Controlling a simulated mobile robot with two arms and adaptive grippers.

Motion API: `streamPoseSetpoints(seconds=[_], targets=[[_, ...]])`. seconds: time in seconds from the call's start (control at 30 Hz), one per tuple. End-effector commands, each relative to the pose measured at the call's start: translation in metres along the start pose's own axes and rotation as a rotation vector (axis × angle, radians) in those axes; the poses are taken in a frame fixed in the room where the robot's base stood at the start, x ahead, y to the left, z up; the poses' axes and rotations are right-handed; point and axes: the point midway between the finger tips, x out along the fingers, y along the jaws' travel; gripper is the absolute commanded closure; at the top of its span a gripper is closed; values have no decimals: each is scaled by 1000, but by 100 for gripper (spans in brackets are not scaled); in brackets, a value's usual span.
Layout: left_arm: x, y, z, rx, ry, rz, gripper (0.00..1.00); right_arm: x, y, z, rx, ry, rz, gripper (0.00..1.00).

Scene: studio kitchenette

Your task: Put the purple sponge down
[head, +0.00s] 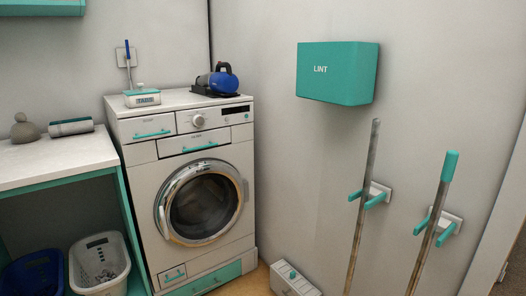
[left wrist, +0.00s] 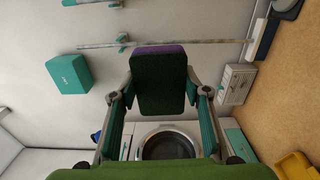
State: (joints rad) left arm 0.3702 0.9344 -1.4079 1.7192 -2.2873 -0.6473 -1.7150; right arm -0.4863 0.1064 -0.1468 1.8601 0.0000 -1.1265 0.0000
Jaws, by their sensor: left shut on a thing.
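The purple sponge (left wrist: 158,82) is in the left wrist view. It shows a broad dark green face with a purple strip along its top edge. My left gripper (left wrist: 161,92) is shut on it, one finger at each side, and holds it up in front of the washing machine and wall. The head view shows neither gripper nor the sponge. My right gripper is in neither view.
A white washing machine (head: 138,180) carries a tabs box (head: 142,98) and a blue iron (head: 217,80). The counter (head: 60,160) at left has bare room in front. A teal lint box (head: 337,75) and two poles hang on the wall. Baskets (head: 100,285) stand below the counter.

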Motion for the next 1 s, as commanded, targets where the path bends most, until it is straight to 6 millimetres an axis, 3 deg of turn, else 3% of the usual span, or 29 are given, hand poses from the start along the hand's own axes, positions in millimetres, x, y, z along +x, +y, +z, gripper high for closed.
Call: streamPoseSetpoints(seconds=[0.17,0.5,0.7,1.0], targets=[[-16,36,-8,2,-5,-1,91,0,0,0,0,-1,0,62],[-61,145,-32,6,-19,-4,91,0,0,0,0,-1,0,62],[-77,185,-41,4,-25,-3,91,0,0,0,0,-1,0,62],[-94,226,-50,2,-30,-2,91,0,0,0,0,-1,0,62]])
